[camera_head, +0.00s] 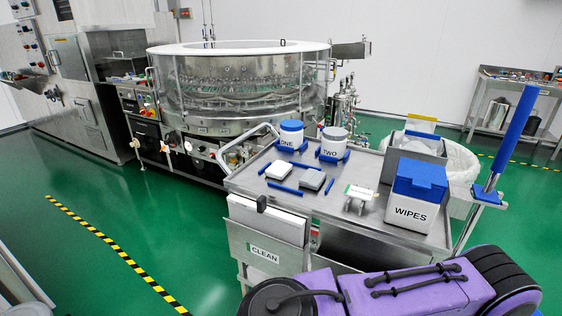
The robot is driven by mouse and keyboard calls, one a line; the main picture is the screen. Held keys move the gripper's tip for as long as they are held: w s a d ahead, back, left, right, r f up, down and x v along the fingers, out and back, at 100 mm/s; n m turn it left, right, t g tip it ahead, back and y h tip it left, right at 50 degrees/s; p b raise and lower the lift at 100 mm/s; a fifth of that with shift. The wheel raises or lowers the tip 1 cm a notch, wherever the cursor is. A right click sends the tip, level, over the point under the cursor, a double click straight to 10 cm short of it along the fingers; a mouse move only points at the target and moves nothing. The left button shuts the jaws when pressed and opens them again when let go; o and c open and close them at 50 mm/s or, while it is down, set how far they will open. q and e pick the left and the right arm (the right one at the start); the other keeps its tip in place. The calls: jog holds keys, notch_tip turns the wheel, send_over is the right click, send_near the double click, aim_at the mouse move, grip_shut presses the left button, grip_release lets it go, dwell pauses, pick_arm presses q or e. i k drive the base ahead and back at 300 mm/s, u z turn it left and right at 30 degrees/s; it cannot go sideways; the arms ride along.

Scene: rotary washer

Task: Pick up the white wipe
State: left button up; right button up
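A small white square pad (279,170), which looks like the white wipe, lies flat on the steel cart top (343,212), near its left side. A purple and black arm link of mine crosses the bottom right, in front of the cart. Neither gripper shows, and nothing touches the pad.
Tubs marked ONE (291,134) and TWO (333,144) stand behind the pads. Blue rods (285,187) lie around them. A holder marked CLEAN (264,248) hangs at the cart's front. A blue-handled pole (512,140) rises at right. Green floor is clear at left.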

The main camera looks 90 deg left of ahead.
aim_at(279, 170)
jog(key=u, duration=2)
